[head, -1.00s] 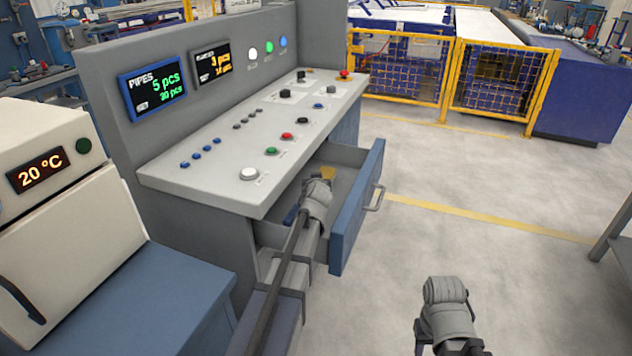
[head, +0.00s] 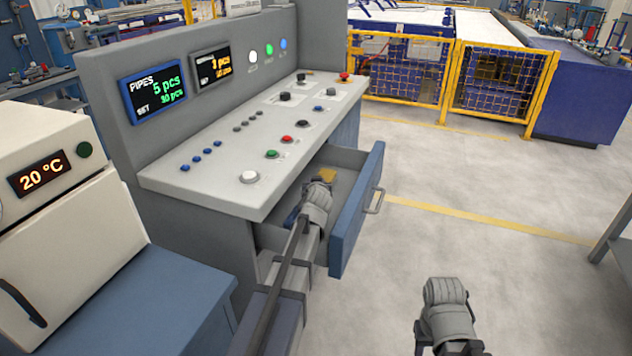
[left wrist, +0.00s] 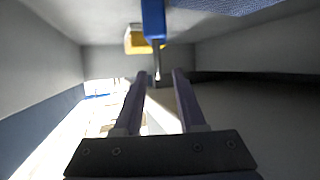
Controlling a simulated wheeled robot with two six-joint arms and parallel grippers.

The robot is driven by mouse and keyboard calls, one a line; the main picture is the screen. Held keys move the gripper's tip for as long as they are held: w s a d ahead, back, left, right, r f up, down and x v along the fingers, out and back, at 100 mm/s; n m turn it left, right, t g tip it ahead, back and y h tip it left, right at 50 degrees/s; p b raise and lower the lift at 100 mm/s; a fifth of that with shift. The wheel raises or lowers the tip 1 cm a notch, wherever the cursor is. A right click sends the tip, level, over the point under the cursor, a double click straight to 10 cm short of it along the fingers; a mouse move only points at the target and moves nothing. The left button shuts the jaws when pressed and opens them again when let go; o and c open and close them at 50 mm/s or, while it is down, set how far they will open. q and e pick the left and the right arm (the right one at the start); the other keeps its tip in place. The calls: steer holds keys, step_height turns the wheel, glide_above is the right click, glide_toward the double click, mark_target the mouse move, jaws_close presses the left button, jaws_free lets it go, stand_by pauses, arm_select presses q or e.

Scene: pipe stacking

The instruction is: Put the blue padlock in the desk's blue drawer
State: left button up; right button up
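The desk's drawer (head: 357,208), with a blue front, is pulled open. My left gripper (head: 322,182) reaches down into it. In the left wrist view the two fingers (left wrist: 159,74) are apart. The blue padlock (left wrist: 153,20) is just past the fingertips, its metal shackle pointing back between them, with a gap on each side. In the head view I cannot make out the padlock; my gripper seems to hide it. My right gripper (head: 445,288) hangs over the floor at the lower right, and its fingers cannot be made out.
A yellow object (head: 327,174) lies in the drawer; it also shows in the left wrist view (left wrist: 135,42). A blue textured thing (left wrist: 225,5) is at that view's top edge. The desk's button panel (head: 215,175) overhangs the drawer. Floor right of the drawer is clear.

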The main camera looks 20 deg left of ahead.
arm_select(q)
steer(key=p+v, duration=0.2)
steer(key=v, duration=0.4)
steer(key=shift+c, duration=0.2)
stand_by(0.9)
